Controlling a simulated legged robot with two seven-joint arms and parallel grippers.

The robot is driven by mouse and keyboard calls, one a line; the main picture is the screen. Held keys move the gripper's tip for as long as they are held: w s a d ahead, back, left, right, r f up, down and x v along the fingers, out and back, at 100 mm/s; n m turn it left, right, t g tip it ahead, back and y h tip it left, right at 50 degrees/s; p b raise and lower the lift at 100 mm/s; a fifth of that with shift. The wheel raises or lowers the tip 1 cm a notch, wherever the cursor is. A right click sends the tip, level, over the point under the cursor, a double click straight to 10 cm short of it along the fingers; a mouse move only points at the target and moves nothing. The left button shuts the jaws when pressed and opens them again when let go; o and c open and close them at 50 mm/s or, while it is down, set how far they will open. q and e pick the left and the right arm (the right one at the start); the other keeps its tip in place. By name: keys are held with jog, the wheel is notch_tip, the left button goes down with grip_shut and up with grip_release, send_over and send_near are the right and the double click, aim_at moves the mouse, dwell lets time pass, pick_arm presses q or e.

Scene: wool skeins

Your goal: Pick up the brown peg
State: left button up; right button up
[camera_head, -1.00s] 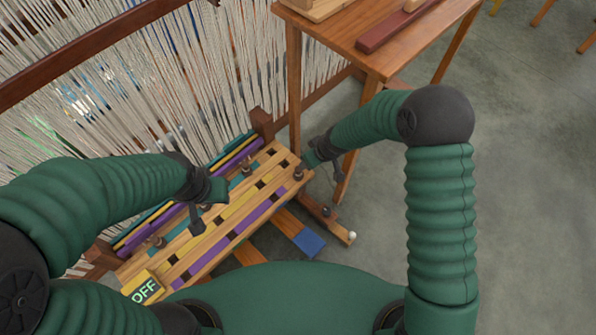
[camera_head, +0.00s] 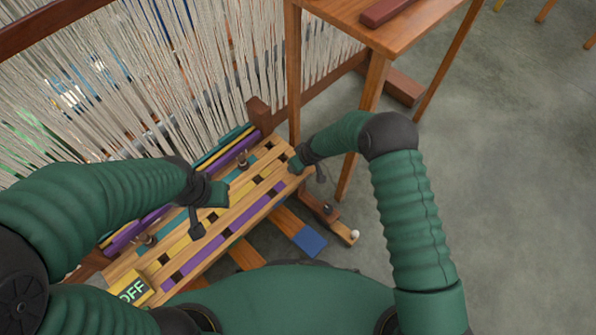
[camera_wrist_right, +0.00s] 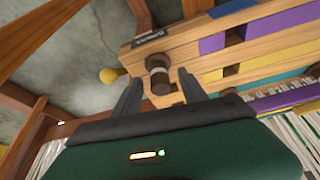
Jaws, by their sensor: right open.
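A dark brown peg (camera_wrist_right: 158,72) with a pale band stands at the end of the slatted wooden board in the right wrist view. My right gripper (camera_wrist_right: 160,90) is open, with one finger on each side of the peg in that view; I cannot tell whether either touches it. In the head view my right gripper (camera_head: 298,165) is at the board's far right corner and hides that peg. Similar pegs stand on the board at the middle (camera_head: 243,160) and lower left (camera_head: 145,240). My left gripper (camera_head: 197,222) hangs over the board; its jaw opening is unclear.
The slatted board (camera_head: 215,225) has yellow, purple and teal strips. Loom threads (camera_head: 180,85) rise behind it. A wooden table (camera_head: 400,35) stands at the upper right, its leg close to my right arm. An OFF sign (camera_head: 133,290) is at lower left.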

jog(key=shift+w+a+f, duration=0.15)
jog(key=shift+w+f, duration=0.05)
jog(key=shift+f, duration=0.25)
pick_arm(q)
jog(key=shift+f, duration=0.15)
pick_arm(e)
jog(key=shift+r, duration=0.2)
jog(key=shift+c, duration=0.3)
grip_shut()
